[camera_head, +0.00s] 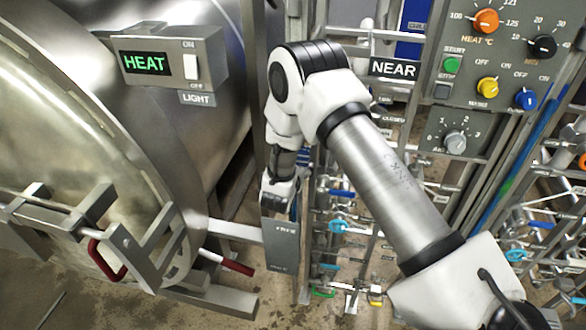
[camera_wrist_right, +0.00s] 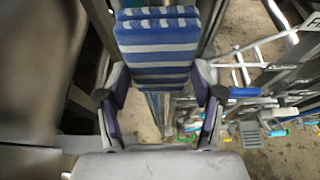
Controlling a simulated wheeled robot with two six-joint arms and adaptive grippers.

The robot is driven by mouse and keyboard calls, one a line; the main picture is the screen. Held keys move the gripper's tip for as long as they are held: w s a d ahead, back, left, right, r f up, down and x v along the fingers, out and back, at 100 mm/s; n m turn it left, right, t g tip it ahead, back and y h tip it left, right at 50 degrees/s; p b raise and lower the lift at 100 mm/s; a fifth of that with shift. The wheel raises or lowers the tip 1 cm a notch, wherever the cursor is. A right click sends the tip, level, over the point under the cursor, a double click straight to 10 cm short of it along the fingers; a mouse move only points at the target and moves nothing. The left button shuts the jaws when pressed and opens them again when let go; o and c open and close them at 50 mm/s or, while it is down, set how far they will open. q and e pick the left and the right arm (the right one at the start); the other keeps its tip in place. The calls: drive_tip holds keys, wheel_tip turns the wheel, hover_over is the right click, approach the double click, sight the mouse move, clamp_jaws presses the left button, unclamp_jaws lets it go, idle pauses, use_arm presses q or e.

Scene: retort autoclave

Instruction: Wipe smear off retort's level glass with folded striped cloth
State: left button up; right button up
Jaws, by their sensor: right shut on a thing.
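My right gripper (camera_head: 281,193) is in the middle of the head view, beside the steel retort. In the right wrist view my right gripper (camera_wrist_right: 160,88) is shut on the folded striped cloth (camera_wrist_right: 158,45), blue and white, with one finger at each side. The cloth sticks out beyond the fingertips. In the head view I cannot make out the cloth clearly behind the gripper. The retort (camera_head: 75,120) fills the left of the head view. I cannot pick out the level glass or its smear in either view. My left gripper is out of view.
A HEAT display box (camera_head: 170,62) with a light switch is on the retort. A control panel (camera_head: 470,95) with coloured knobs is at the right, near a NEAR sign (camera_head: 394,68). Pipes and coloured valve handles crowd the space below. A red handle (camera_head: 106,262) is at lower left.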

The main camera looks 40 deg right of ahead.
drive_tip(key=w+a+r+b, duration=0.2)
drive_tip(key=w+b, duration=0.1)
drive_tip(key=shift+w+a+r+b, duration=0.1)
drive_tip(key=shift+a+r+b, duration=0.2)
idle(1.6)
